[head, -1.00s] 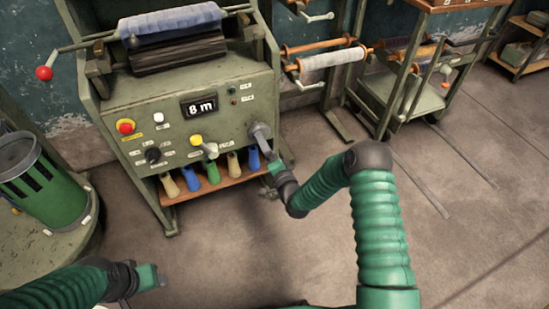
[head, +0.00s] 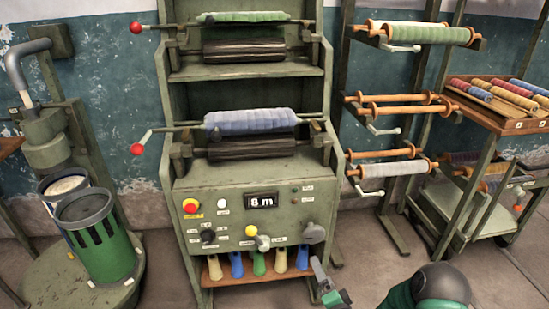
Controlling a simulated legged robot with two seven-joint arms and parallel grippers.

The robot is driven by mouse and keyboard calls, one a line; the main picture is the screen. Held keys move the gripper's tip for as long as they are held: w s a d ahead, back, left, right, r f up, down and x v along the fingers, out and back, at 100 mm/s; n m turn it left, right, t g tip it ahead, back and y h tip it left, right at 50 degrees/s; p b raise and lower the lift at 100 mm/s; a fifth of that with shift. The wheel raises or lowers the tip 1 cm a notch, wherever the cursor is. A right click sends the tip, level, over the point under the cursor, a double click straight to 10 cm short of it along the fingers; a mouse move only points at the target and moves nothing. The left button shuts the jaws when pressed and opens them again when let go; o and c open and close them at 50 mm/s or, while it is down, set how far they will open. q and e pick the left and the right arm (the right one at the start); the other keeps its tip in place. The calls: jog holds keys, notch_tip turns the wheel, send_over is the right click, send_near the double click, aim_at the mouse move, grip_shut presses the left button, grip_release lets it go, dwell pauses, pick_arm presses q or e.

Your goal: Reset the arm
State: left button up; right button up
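My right gripper (head: 322,276) is low in the picture, just right of the machine's lower shelf, with my green arm behind it at the bottom edge. Its fingers are small and seen at an angle, so I cannot tell whether it is open or shut. I see nothing clearly held in it. It appears below the grey round-ended lever (head: 313,234) at the right of the green machine's control panel (head: 232,207), with a visible gap between them. My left gripper is out of the picture.
The panel has a red button (head: 190,206), a yellow-knobbed lever (head: 251,231) and a display (head: 262,200) reading 8 m. A green bin (head: 98,240) is at left, a roll rack (head: 400,110) and cart (head: 445,215) at right.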

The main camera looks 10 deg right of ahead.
jog(key=s+a+r+n+g+h, duration=0.1)
jog(key=s+r+n+g, duration=0.45)
jog(key=s, duration=0.65)
jog(key=s+a+r+n+g, duration=0.1)
jog(key=s+r+n+g, duration=0.1)
jog(key=s+n+g, duration=0.75)
jog(key=s+r+m+p, duration=0.1)
jog(key=s+r+p, duration=0.1)
jog(key=r+p, duration=1.1)
jog(key=s+r+m+p, duration=0.1)
jog(key=r+m+p, duration=0.1)
jog(key=r+p, duration=1.1)
jog(key=shift+s+r+t+p, duration=0.2)
jog(key=shift+s+t+p, duration=0.2)
jog(key=shift+p, duration=0.05)
jog(key=shift+d, duration=0.1)
